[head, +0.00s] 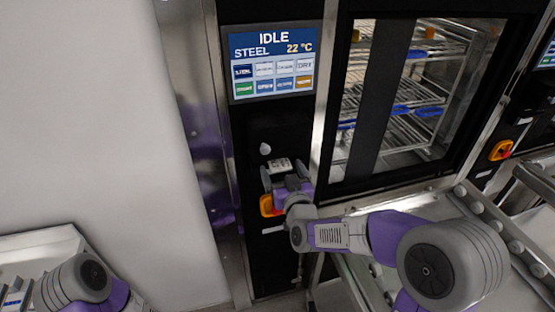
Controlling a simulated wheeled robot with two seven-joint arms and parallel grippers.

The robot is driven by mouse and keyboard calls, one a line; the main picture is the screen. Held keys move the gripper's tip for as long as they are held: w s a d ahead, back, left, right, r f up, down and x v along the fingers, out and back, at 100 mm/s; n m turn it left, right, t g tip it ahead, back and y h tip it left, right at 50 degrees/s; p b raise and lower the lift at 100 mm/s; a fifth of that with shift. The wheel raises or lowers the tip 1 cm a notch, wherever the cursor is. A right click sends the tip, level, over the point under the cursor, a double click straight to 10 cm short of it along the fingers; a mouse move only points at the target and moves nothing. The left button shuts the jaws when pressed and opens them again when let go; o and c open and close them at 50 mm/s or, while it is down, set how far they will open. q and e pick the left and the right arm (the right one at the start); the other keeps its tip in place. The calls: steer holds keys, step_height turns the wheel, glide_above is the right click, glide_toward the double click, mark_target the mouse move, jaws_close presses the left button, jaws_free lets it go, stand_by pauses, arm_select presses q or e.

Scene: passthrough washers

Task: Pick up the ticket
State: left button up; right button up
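A small white ticket (279,164) with dark print shows on the black control panel of the washer, below its screen. My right gripper (284,170) is at the panel, with its fingertips spread on either side of the ticket's lower part. The fingers look apart, and I cannot tell whether they touch the ticket. The gripper body hides what lies just below the ticket. Only part of my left arm shows at the bottom left, and its gripper is out of the picture.
The washer's screen (272,62) reads IDLE, STEEL, 22 °C. A round knob (265,148) sits left of the ticket. An orange switch (266,206) is partly behind my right gripper. The glass door (410,95) shows racks inside. A roller conveyor (475,205) stands at right.

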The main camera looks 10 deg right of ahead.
steer(key=c, duration=1.1)
steer(key=shift+r, duration=0.1)
steer(key=s+b, duration=1.1)
steer(key=s, duration=0.7)
steer(key=shift+d+b, duration=0.3)
steer(key=shift+b, duration=0.05)
